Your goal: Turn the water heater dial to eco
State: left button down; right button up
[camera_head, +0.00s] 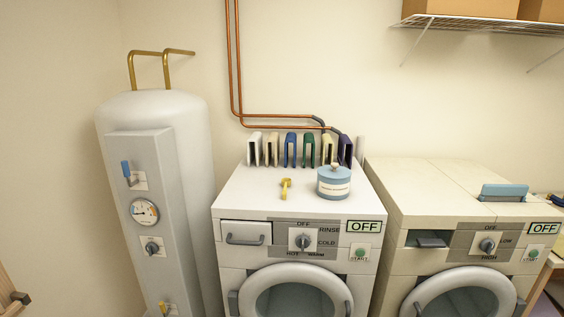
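The water heater (187,190) is a tall white tank at the left, with brass pipes (160,58) on top. A grey front panel carries, from top to bottom, a blue lever (127,169), a round gauge (144,212) and a small dark dial (152,247). The dial sits on a pale square plate. Its markings are too small to read, so its setting cannot be told. A yellow valve handle (165,308) shows low on the panel at the frame's bottom edge. Neither of my grippers is in view.
A washing machine (236,205) stands right of the heater, with a blue tin (333,184), a yellow object (286,189) and several coloured upright items on top. Another machine (412,190) stands further right. A wooden edge with a dark knob (19,298) is at bottom left.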

aim_at(152, 249)
jog(key=u, duration=0.05)
jog(key=k, duration=0.6)
jog(key=u, duration=0.5)
jog(key=i, duration=1.45)
jog(key=z, duration=0.75)
